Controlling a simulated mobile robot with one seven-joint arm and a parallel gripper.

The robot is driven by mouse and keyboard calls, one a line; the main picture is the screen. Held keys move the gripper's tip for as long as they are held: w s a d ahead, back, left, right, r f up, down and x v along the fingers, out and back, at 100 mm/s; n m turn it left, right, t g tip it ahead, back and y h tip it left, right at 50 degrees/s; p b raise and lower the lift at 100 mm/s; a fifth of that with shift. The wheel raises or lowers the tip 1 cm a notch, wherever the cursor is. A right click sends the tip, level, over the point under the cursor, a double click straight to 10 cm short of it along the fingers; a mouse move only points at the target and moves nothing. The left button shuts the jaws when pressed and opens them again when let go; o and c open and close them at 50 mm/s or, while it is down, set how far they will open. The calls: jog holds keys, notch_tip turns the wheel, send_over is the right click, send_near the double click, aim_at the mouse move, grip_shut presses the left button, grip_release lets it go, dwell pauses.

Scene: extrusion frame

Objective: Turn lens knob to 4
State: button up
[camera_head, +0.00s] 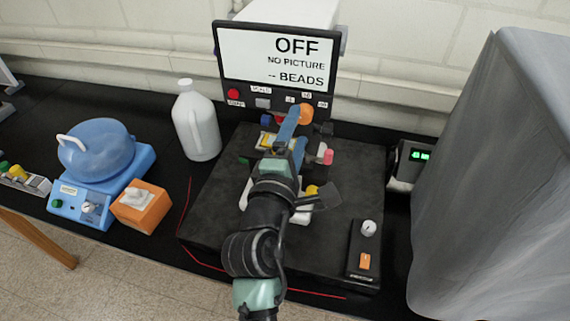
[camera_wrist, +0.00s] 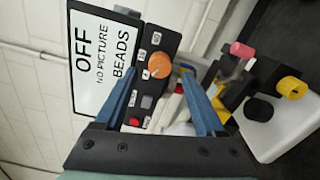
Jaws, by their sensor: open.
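The lens knob appears to be the round orange knob (camera_head: 306,113) on the dark panel below the screen, with small white labels around it that are too small to read surely. It also shows in the wrist view (camera_wrist: 159,65), with a pale pointer line. My gripper (camera_head: 294,110) is open, its two blue fingers reaching toward the panel. In the wrist view my gripper (camera_wrist: 159,71) has one fingertip on each side of the knob, with visible gaps. I cannot tell how far short of the knob the tips are. The fingers partly hide the panel in the head view.
The screen (camera_head: 276,60) reads OFF, NO PICTURE, -- BEADS. A red button (camera_head: 233,94) sits on the panel's left. Below are a pink knob (camera_head: 327,156) and a yellow knob (camera_wrist: 292,87). A white jug (camera_head: 196,122) stands left; a grey draped cover (camera_head: 490,180) stands right.

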jog(key=b+v, duration=0.2)
jog(key=v, duration=0.7)
jog(key=shift+b, duration=0.3)
jog(key=shift+w+r, duration=0.1)
notch_tip(320, 180, up, 17)
jog(key=m+t+y+b, duration=0.1)
jog(key=m+t+b, duration=0.3)
jog(key=m, duration=0.5)
jog(key=s+r+m+t+y, duration=0.3)
jog(key=s+r+m+t, duration=0.3)
jog(key=r, duration=0.8)
jog(key=s+m, duration=0.2)
jog(key=s, duration=0.1)
jog(key=shift+r+y, duration=0.3)
jog(key=shift+r, duration=0.1)
jog(key=shift+w+d+f+b, duration=0.1)
jog(key=shift+f+b, duration=0.05)
jog(key=shift+b, duration=0.2)
